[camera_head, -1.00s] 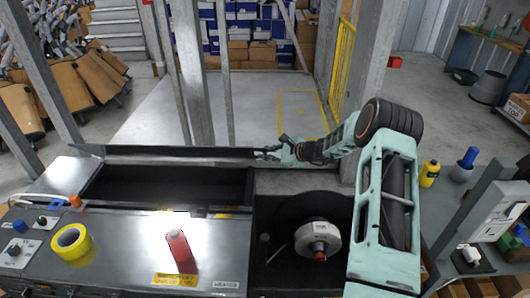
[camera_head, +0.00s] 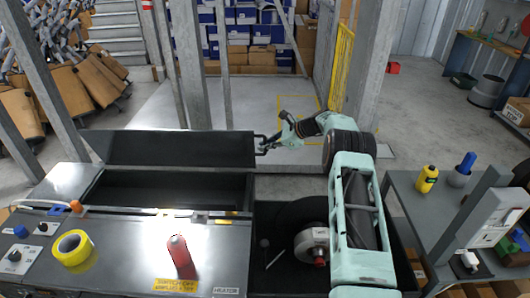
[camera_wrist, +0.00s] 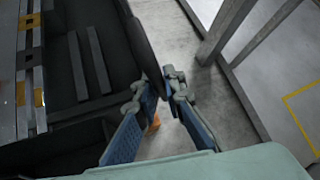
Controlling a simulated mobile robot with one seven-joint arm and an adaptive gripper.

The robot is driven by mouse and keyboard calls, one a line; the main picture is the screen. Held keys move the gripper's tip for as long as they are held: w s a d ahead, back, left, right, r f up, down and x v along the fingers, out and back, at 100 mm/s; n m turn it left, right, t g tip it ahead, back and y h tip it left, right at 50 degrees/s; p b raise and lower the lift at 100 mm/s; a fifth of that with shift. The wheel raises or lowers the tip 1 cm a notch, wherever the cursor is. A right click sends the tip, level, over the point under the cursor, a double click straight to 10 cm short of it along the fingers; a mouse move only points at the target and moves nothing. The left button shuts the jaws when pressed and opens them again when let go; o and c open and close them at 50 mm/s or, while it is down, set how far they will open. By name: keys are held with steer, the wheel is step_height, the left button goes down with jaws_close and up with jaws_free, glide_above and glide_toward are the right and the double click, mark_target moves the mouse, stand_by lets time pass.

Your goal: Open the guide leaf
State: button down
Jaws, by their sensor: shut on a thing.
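The guide leaf (camera_head: 168,148) is a long dark panel along the far edge of the machine's dark open bay (camera_head: 165,190). It stands tilted up, with its broad face toward the head camera. My gripper (camera_head: 262,145) is at the leaf's right end, shut on that edge. In the wrist view the leaf (camera_wrist: 142,35) runs as a dark slab down to between the fingertips of my gripper (camera_wrist: 162,84). The blue finger pads are partly apart behind the tips. The exact contact is small and partly hidden.
A white-and-red hub (camera_head: 311,243) sits in the right bay. Steel posts (camera_head: 189,65) rise behind the leaf. A grey side table (camera_head: 420,205) stands right.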

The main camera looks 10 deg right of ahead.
steer(key=shift+w+r+b, duration=0.1)
steer(key=shift+w+b, duration=0.45)
steer(key=shift+b, duration=0.15)
steer(key=shift+d, duration=0.1)
steer(key=shift+r+g+b, duration=0.1)
steer(key=shift+g+b, duration=0.25)
steer(key=shift+g, duration=0.05)
steer(key=c, duration=2)
jaws_free()
steer(key=shift+s+m, duration=0.1)
steer(key=shift+m, duration=0.2)
steer(key=v, duration=1.2)
steer(key=shift+r, duration=0.1)
